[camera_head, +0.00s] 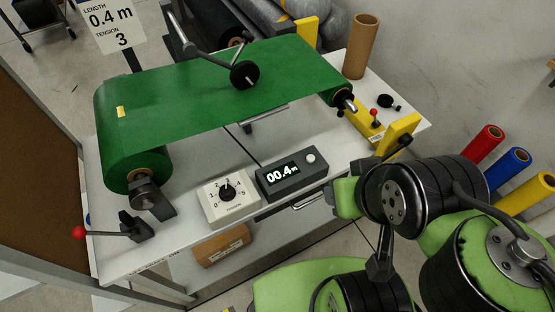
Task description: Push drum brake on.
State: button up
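Two levers with red balls show on the white bench, and I cannot tell from the view alone which one is the drum brake. A long lever (105,234) with a red ball sits at the bench's left end, lying nearly level on a black mount beside the green roll. A small lever (374,118) with a red knob stands upright on the yellow block at the right end, above a label that seems to read FREE. My green and black arm fills the lower right. No gripper fingers can be made out, and nothing of mine touches the left lever.
A green sheet (215,90) spans two rollers, with a black wheel (244,74) on it. A tension dial (229,197) and a display (292,174) reading 00.4m sit at the front. A cardboard tube (361,46) stands at the back.

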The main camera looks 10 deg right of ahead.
aim_at(79, 232)
jog(key=u, duration=2.15)
jog(key=i+j+u, duration=0.1)
jog(key=u, duration=0.35)
jog(key=i+u, duration=0.15)
jog(key=u, duration=0.3)
jog(key=i+u, duration=0.1)
jog(key=u, duration=0.35)
jog(key=i+u, duration=0.15)
jog(key=u, duration=0.35)
jog(key=i+u, duration=0.15)
jog(key=u, duration=0.3)
